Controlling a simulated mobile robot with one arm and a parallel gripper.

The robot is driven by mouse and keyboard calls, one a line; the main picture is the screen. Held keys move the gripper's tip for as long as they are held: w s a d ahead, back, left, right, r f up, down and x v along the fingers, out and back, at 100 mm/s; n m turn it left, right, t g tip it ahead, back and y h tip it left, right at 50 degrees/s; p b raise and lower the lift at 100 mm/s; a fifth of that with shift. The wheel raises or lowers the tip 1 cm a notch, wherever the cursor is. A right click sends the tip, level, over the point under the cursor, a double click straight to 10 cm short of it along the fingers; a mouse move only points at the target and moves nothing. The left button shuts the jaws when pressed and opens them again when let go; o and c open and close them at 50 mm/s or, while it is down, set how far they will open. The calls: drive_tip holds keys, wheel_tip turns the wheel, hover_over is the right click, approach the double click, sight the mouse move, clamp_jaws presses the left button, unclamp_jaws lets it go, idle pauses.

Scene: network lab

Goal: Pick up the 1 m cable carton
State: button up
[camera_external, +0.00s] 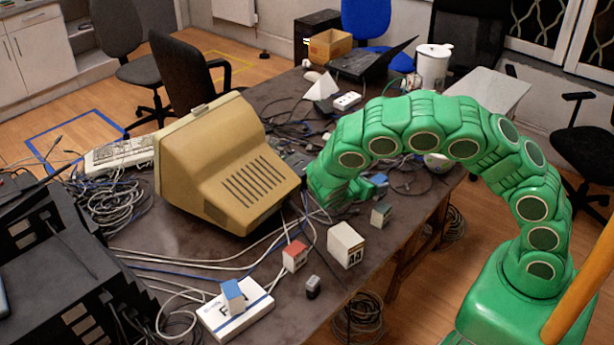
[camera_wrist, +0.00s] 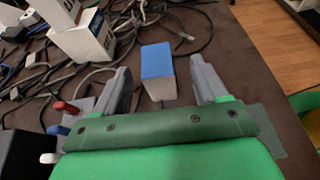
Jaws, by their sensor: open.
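A small carton with a blue top (camera_wrist: 158,62) and a pale side stands on the dark table in the wrist view, between and just ahead of my two fingers. My gripper (camera_wrist: 160,70) is open, with a finger on each side of this carton and gaps showing. In the external view a small blue carton (camera_external: 379,181) shows beside the end of my arm, and my fingers there are mostly hidden. No label reading 1 m is legible, so I cannot tell by print which carton is the 1 m cable carton.
A greenish-topped carton (camera_external: 381,214), a white carton (camera_external: 345,245), a red-topped carton (camera_external: 295,256) and another blue-topped carton (camera_external: 233,296) on a white box stand nearer the front. A beige monitor (camera_external: 225,165) stands left of my gripper. Loose cables (camera_wrist: 120,35) lie around.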

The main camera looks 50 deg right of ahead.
sight(381, 180)
drive_tip(key=shift+w+x, duration=0.2)
drive_tip(key=shift+x, duration=2.05)
drive_tip(key=shift+d+r, duration=0.1)
drive_tip(key=shift+r, duration=0.05)
drive_tip(key=c, duration=1.1)
